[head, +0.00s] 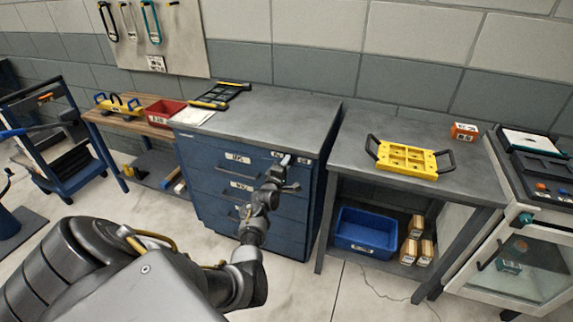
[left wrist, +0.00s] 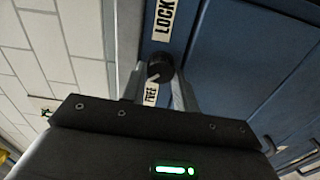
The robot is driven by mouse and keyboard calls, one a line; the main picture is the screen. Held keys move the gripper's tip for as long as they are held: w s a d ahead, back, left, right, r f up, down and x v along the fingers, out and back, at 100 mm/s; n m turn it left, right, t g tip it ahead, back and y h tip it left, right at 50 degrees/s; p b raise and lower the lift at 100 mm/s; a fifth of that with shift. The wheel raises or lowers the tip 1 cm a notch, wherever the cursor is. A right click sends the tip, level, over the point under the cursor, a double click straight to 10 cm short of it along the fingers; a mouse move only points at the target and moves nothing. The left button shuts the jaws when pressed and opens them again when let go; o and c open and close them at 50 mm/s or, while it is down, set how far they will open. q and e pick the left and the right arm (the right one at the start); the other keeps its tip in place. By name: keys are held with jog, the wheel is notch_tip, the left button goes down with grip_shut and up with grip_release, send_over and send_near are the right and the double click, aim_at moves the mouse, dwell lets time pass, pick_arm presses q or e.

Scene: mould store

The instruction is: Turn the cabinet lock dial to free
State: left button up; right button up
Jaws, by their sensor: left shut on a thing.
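The blue cabinet (head: 205,180) stands against the wall, with labelled drawers and a grey top. My left gripper (head: 287,166) is at the upper right of its front, and hides the dial in the head view. In the left wrist view the dark round dial (left wrist: 159,67) sits between the fingers of my left gripper (left wrist: 160,85), which is shut on it. A LOCK label (left wrist: 165,17) is above the dial and a FREE label (left wrist: 150,95) below. A pale mark on the dial seems to point down-left, towards the FREE side. My right gripper is not in view.
A black-and-yellow frame (head: 220,95) and paper (head: 191,117) lie on the cabinet top. To the right, a grey table (head: 350,150) holds a yellow mould (head: 407,158); a blue bin (head: 366,231) is beneath. A red bin (head: 164,111) is at left. The floor before the cabinet is clear.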

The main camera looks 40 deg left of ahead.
pick_arm(q)
jog(key=shift+n, duration=0.3)
dwell(0.4)
jog(key=o, duration=1)
jog(key=v, duration=1)
jog(key=shift+s+d, duration=0.2)
jog(key=shift+s, duration=0.15)
